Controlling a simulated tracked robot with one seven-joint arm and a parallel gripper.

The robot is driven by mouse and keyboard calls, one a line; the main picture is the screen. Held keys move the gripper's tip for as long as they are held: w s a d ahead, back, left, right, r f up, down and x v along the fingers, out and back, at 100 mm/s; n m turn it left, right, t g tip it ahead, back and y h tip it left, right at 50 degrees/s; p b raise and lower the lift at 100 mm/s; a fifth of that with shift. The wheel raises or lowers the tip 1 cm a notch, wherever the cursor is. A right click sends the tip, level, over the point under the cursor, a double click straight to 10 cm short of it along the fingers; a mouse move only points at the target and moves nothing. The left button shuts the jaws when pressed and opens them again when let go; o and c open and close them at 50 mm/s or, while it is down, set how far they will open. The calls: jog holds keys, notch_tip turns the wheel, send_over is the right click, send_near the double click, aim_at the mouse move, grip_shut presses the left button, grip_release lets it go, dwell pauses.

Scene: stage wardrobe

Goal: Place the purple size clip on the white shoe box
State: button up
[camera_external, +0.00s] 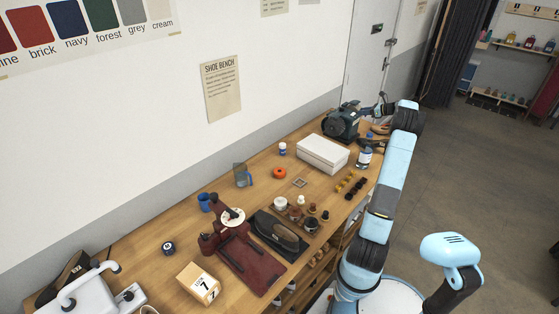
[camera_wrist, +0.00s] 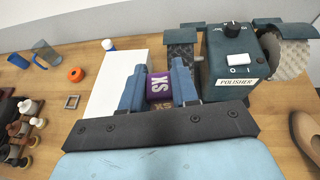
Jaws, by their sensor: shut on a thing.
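The purple size clip (camera_wrist: 158,87), marked XS, sits between the fingers of my gripper (camera_wrist: 159,80) in the wrist view. My gripper is shut on it. The white shoe box (camera_external: 322,153) lies on the bench with its lid on in the external view. It also shows in the wrist view (camera_wrist: 107,88), left of and partly behind my gripper, which hides its right part. In the external view my gripper is beyond the box's right end, near the polisher; the clip cannot be made out there.
The green polisher (camera_wrist: 227,55) stands just right of my gripper. The visible box lid is bare.

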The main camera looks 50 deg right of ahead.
jog(key=s+a+m+h, duration=0.1)
jog(key=s+a, duration=0.1)
jog(key=a, duration=1.2)
jog(key=s+a+h, duration=0.1)
jog(key=s+a, duration=0.1)
jog(key=a, duration=1.1)
send_over(338, 150)
jog(key=f, duration=1.4)
jog(key=shift+s+a+f, duration=0.2)
jog(key=shift+s+a, duration=0.2)
jog(key=shift+w+d+f, duration=0.35)
jog(key=shift+w+f, duration=0.2)
jog(key=shift+f, duration=1.65)
jog(key=shift+f, duration=0.1)
